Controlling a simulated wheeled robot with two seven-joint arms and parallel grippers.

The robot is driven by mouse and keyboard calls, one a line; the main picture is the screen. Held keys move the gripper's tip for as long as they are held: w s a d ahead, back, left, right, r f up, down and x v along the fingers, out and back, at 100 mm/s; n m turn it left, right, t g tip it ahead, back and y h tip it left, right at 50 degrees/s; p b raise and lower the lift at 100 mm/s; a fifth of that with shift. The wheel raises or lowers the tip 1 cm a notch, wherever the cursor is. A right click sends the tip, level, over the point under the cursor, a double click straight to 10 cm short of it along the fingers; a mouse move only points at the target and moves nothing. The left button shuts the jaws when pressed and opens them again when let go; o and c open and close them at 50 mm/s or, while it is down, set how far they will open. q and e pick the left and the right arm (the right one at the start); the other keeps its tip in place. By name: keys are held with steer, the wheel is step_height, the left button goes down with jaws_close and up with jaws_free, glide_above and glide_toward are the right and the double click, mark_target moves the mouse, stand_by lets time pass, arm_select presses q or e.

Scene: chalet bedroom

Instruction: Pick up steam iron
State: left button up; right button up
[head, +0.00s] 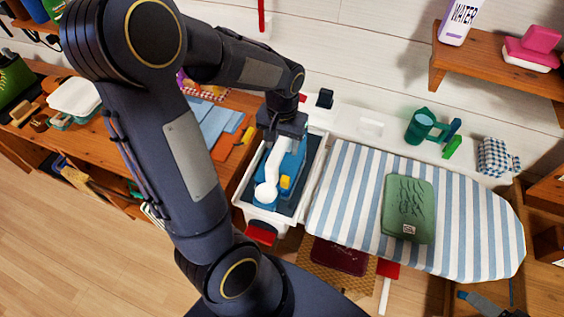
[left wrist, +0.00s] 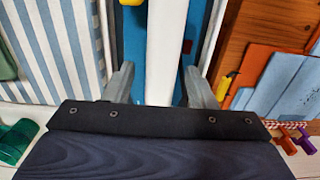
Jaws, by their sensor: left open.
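The steam iron (head: 291,166) is blue with a long white handle and a yellow button. It sits in a white open tray (head: 317,162) with a dark blue floor, at the left end of the ironing board. My left gripper (head: 283,136) is over the far end of the iron, pointing down. In the left wrist view the white handle (left wrist: 167,45) runs between the two open fingers of the left gripper (left wrist: 161,82), with a gap on each side. The palm hides the near part of the handle there. My right gripper is not in view.
The striped ironing board (head: 345,215) lies right of the tray, with a folded green cloth (head: 409,208) on it. A green watering can (head: 420,126) stands behind. A wooden bench (head: 90,140) with cloths and tools is left.

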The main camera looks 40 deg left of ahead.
arm_select(q)
jaws_close()
steer(key=shift+r, duration=0.1)
stand_by(1.2)
